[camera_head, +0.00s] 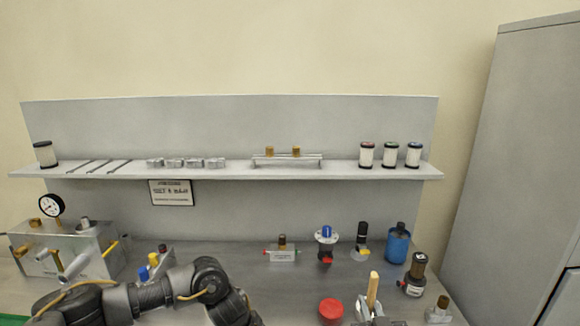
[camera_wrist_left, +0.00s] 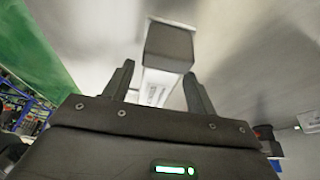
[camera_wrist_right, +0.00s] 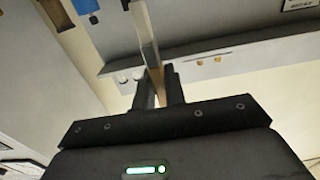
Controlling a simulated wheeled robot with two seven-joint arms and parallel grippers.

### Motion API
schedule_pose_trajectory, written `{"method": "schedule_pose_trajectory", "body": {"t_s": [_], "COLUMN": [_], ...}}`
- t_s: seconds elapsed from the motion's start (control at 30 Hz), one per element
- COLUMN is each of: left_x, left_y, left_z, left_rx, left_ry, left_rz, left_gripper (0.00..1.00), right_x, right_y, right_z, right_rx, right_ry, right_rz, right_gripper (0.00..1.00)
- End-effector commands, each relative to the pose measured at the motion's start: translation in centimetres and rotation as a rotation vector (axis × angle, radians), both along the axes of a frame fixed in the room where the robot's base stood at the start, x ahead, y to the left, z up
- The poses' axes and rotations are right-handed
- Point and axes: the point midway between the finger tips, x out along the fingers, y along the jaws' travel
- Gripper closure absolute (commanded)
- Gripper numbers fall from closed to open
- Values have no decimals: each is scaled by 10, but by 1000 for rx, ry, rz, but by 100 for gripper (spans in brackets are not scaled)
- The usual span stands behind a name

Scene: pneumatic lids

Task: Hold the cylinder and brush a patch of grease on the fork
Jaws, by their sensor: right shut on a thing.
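My right gripper (camera_wrist_right: 160,88) is shut on a brush with a wooden handle (camera_head: 373,289), held upright near the front of the bench. The brush also shows between the fingers in the right wrist view (camera_wrist_right: 147,35); I cannot make out its bristles. A round red tin or lid (camera_head: 331,309) stands just left of it. My left gripper (camera_wrist_left: 160,80) shows only in its wrist view, fingers apart. A grey block-ended body with a pale labelled side (camera_wrist_left: 168,45), possibly the cylinder, lies beyond and between the fingers, with no clear contact. I cannot make out the fork or any grease.
A shelf (camera_head: 230,172) with small parts and canisters runs along the back. A grey box with a gauge (camera_head: 65,250) stands at the left. Several fittings, a blue canister (camera_head: 397,243) and a dark-topped unit (camera_head: 414,275) stand at the right. The bench middle is fairly clear.

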Motion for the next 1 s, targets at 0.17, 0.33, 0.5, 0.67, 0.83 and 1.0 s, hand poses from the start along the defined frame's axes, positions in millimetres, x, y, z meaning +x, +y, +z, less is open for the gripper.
{"method": "schedule_pose_trajectory", "body": {"t_s": [0.17,0.33,0.5,0.67,0.83,1.0], "left_x": [0,0,0,0,-1,-1], "left_y": [0,-1,-1,-1,0,0], "left_z": [0,1,1,-1,-3,-4], "left_rx": [0,-3,-3,-3,0,1], "left_ry": [1,-1,-1,-1,1,3], "left_rz": [-1,-1,-1,-1,0,-1], "left_gripper": [68,84,84,84,84,84], "right_x": [0,0,0,0,0,0], "right_y": [0,0,0,0,0,0], "right_z": [0,0,0,0,0,0], "right_rx": [0,0,0,0,0,0], "right_ry": [0,0,0,0,0,0], "right_rz": [0,0,0,0,0,0], "right_gripper": [100,100,100,100,100,100]}}
